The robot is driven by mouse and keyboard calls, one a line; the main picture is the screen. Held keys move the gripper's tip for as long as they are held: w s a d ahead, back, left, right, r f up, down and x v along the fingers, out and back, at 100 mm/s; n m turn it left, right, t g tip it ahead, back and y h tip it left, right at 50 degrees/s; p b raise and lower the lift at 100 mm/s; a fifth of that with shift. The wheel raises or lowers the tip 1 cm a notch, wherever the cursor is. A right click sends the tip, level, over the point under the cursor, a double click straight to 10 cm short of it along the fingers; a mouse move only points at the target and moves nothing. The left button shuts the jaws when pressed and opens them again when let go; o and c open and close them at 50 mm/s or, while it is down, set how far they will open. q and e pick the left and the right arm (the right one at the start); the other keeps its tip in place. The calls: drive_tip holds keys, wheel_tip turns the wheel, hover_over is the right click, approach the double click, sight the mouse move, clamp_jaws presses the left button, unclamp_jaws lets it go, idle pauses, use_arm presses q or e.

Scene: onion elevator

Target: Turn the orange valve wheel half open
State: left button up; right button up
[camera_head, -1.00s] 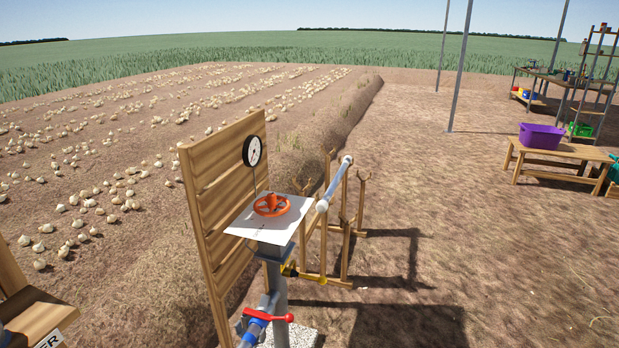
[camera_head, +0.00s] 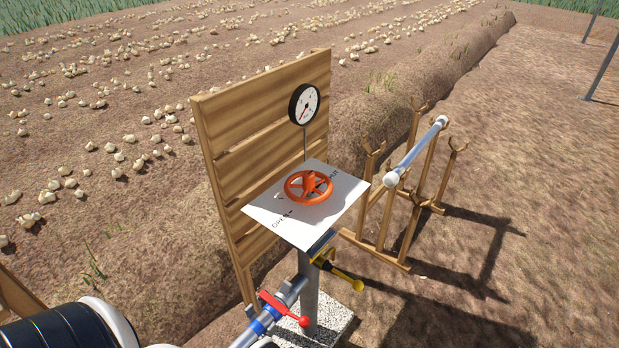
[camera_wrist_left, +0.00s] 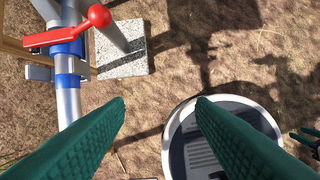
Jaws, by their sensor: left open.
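The orange valve wheel (camera_head: 309,187) lies flat over a white plate (camera_head: 268,211) marked "OPEN" and "SHUT", on top of a grey post (camera_head: 310,290). A round pressure gauge (camera_head: 304,104) stands behind it. In the left wrist view my left gripper (camera_wrist_left: 160,100) shows two green fingers spread apart with nothing between them. That view looks down at the ground beside the pipe, and the wheel is not in it. In the head view part of my arm shows at the bottom left, but no gripper does.
A red lever (camera_head: 284,309) sits on the pipe below the plate; it also shows in the left wrist view (camera_wrist_left: 70,31). A yellow-handled lever (camera_head: 345,277) sticks out right. A wooden slat board (camera_head: 225,130) stands behind. A wooden rack holds a grey pipe (camera_head: 415,152) at right.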

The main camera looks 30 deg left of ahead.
use_arm(q)
drive_tip(key=w+a+r+m+t+y, duration=0.25)
drive_tip(key=w+r+m+t, duration=0.7)
drive_tip(key=w+r, duration=1.3)
drive_tip(key=w+d+r+m+t+h, duration=0.25)
drive_tip(key=r+m+t+h, duration=0.2)
drive_tip(key=r, duration=0.25)
drive_tip(key=w+d+r+m+t+h, duration=0.2)
drive_tip(key=w+r+m+t+h, duration=0.15)
drive_tip(key=r+m+h, duration=0.2)
drive_tip(key=m+g+y, duration=0.4)
drive_tip(key=m+g, duration=1.4)
drive_tip(key=m, duration=0.6)
approach(306, 174)
drive_tip(key=p+x, duration=0.1)
drive_tip(key=x, duration=1)
drive_tip(key=shift+w+f, duration=0.1)
drive_tip(key=shift+f, duration=0.1)
